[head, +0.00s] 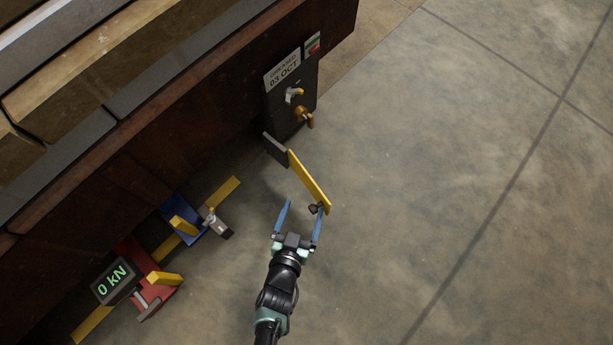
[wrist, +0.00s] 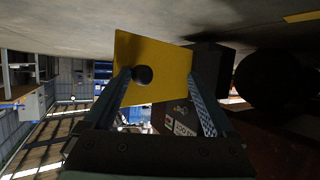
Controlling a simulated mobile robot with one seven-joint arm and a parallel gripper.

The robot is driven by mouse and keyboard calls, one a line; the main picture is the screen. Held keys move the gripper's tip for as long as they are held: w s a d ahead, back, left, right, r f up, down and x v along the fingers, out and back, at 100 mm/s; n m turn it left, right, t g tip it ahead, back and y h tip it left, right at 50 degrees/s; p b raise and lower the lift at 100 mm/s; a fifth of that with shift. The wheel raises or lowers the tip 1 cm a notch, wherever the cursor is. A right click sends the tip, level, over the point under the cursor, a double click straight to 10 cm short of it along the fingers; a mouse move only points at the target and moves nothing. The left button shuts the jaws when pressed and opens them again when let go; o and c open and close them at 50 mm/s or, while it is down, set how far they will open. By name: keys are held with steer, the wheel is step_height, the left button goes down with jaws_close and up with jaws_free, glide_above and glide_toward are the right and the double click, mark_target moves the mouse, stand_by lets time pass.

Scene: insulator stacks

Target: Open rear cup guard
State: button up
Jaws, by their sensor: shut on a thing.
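The yellow guard panel (head: 308,182), likely the rear cup guard, stands out from the machine beside a dark grey block (head: 275,149). It has a small black knob (head: 316,209) near its outer end. My gripper (head: 300,212) is at that end and is shut on the knob. The fingers look wide apart. In the wrist view the knob (wrist: 142,75) sits close by the left finger of my gripper (wrist: 160,82), in front of the yellow panel (wrist: 170,65). Contact at the other finger does not show.
A dark post with a "03 OCT" label (head: 282,74) and brass fittings (head: 303,117) stands behind the panel. The concrete floor (head: 450,200) at right is clear.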

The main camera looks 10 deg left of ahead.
steer(key=shift+w+a+r, duration=0.2)
steer(key=shift+a+r, duration=0.05)
steer(key=shift+a, duration=0.2)
steer(key=d+p+v, duration=0.1)
steer(key=p+v, duration=0.5)
steer(key=v, duration=0.7)
steer(key=shift+s+f+p, duration=0.25)
steer(key=shift+p, duration=0.05)
